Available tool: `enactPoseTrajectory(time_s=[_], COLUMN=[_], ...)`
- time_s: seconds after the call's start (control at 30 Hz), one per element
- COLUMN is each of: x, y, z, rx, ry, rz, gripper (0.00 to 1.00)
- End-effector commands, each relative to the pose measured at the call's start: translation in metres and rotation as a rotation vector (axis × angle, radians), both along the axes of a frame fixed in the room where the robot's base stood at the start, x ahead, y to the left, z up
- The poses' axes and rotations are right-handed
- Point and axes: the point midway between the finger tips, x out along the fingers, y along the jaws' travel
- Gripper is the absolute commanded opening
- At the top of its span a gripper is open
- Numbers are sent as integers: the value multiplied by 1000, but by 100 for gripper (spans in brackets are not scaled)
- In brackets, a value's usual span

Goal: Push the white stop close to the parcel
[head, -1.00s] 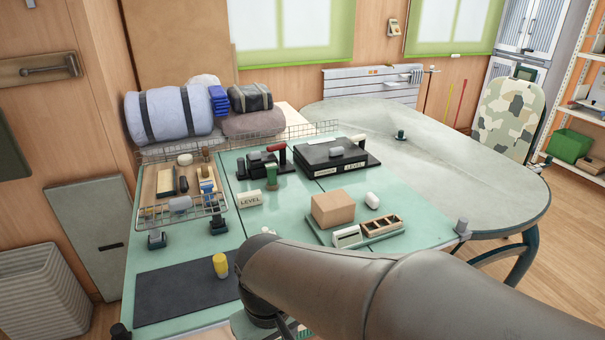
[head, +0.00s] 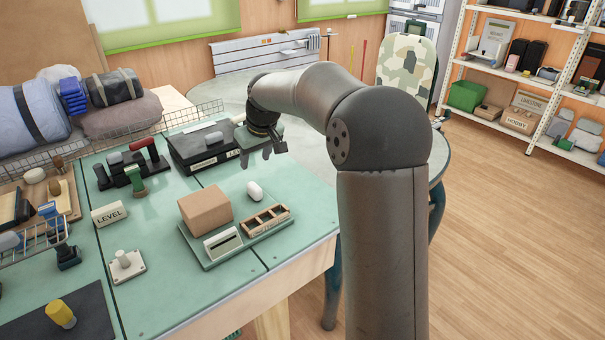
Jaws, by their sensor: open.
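The parcel, a plain brown box (head: 205,209), sits at the left of a green tray (head: 237,252) on the table. A small white rounded piece (head: 254,190) lies to the right of the parcel, with a gap between them. A white block with a dark slot (head: 222,242) stands on the tray at the parcel's near side. I cannot tell for certain which of these two white pieces is the stop. My gripper (head: 259,155) is open and empty, fingers downward, above the far part of the table, behind the white rounded piece and beside the black case.
A brown divided holder (head: 265,220) stands on the tray's right. A black case (head: 203,148) lies behind the parcel. A LEVEL sign (head: 109,214) and a white plate with a peg (head: 125,264) are on the left. Green tabletop right of the tray is clear.

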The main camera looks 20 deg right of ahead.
Motion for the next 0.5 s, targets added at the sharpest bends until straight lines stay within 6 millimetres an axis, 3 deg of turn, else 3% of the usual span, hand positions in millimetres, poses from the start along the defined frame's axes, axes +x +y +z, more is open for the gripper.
enactPoseTrajectory(time_s=[0.1, 0.27, 0.5], x=[14, 21, 37], y=[-3, -2, 3], z=[-2, -12, -57], rx=[12, 13, 13], ry=[-17, -20, -16], rz=[6, 7, 6], gripper=[49, 49, 49])
